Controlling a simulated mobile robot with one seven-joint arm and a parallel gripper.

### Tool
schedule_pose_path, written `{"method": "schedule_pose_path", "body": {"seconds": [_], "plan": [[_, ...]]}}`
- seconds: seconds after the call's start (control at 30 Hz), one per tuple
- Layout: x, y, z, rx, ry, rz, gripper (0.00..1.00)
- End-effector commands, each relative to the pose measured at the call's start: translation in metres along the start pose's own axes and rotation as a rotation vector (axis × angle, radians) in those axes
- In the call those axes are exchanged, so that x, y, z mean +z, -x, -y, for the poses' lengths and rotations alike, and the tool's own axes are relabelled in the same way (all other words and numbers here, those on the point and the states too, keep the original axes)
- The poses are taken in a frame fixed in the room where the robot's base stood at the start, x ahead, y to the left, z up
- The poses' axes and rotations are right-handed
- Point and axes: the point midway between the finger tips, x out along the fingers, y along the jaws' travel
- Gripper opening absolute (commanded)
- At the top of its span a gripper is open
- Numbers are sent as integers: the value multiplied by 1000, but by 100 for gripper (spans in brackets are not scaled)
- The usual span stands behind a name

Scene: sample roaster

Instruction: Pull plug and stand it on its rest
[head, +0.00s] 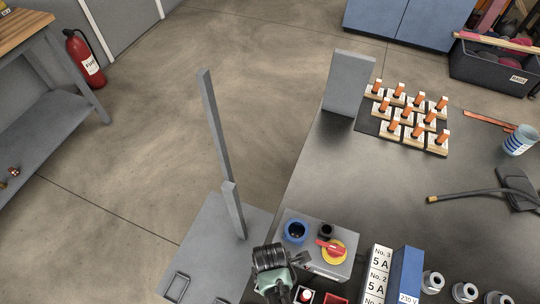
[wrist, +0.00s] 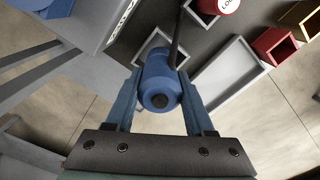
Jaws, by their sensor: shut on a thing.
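A blue plug (wrist: 158,86) with a dark cable shows in the wrist view. My gripper (wrist: 160,78) has one finger on each side of it and is shut on it. In the head view my gripper (head: 276,270) is at the lower middle, just in front and left of the grey switch box; the plug is hidden there. A blue socket (head: 296,231) with a dark opening sits on the box, apart from my gripper. I cannot make out the rest for certain; a pale square frame (wrist: 160,48) lies behind the plug.
A red-and-yellow rotary switch (head: 333,250) and a black fitting (head: 326,231) are on the box. White labelled boxes (head: 379,262) and a blue box (head: 405,272) stand to the right. A grey post (head: 216,130) rises at left. The bench's middle is clear.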

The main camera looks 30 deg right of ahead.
Motion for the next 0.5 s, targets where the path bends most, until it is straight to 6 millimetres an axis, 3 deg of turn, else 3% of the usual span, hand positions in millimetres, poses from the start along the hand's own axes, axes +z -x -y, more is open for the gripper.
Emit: {"method": "schedule_pose_path", "body": {"seconds": [0.5], "plan": [[0,-17,0,1,0,0,0]]}}
